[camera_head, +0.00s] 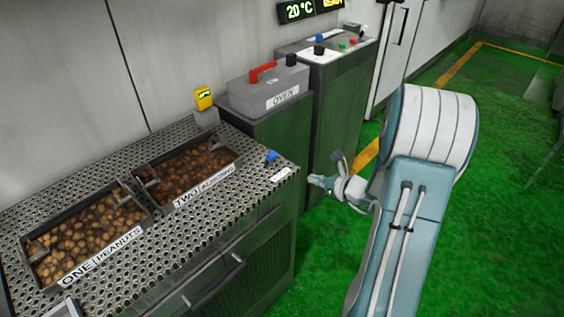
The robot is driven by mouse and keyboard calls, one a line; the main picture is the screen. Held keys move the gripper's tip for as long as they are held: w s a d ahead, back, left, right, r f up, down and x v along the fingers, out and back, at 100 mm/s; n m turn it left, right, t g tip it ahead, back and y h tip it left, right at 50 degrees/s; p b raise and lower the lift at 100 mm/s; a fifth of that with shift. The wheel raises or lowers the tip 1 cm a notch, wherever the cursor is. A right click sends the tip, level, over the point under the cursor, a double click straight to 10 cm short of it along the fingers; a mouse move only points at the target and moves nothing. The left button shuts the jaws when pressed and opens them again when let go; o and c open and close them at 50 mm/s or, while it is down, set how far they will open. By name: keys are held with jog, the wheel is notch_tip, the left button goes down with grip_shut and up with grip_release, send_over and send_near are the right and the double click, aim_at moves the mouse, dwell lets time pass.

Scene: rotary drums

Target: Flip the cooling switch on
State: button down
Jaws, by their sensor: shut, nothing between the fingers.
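A small blue switch (271,156) sits on the right end of the perforated metal table top. I cannot tell which way its lever is set. A white label (272,184) lies in front of it at the table edge, too small to read, so I cannot confirm that this is the cooling switch. My gripper (314,180) is shut and empty. In the picture it is just right of the table's corner, to the right of and lower than the blue switch, apart from it.
Two trays, ONE PEANUTS (92,232) and TWO ALMONDS (186,172), stand on the table (232,195). Behind are a yellow device (204,98), an OVEN box (264,88) with a red handle, and a cabinet (338,110) with buttons and knobs. Green floor is free at right.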

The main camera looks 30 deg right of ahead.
aim_at(270, 160)
jog(key=x, duration=1)
jog(key=shift+w+a+f, duration=0.1)
jog(key=shift+w+a, duration=0.05)
jog(key=shift+w, duration=0.1)
jog(key=shift+w+a+r, duration=0.15)
jog(key=shift+w+r, duration=0.15)
jog(key=shift+w, duration=0.15)
jog(key=shift+w+a+r, duration=0.2)
jog(key=shift+w+r, duration=0.15)
jog(key=shift+w, duration=0.15)
jog(key=shift+w+a+r, duration=0.15)
jog(key=shift+w+r, duration=0.15)
jog(key=shift+w, duration=0.25)
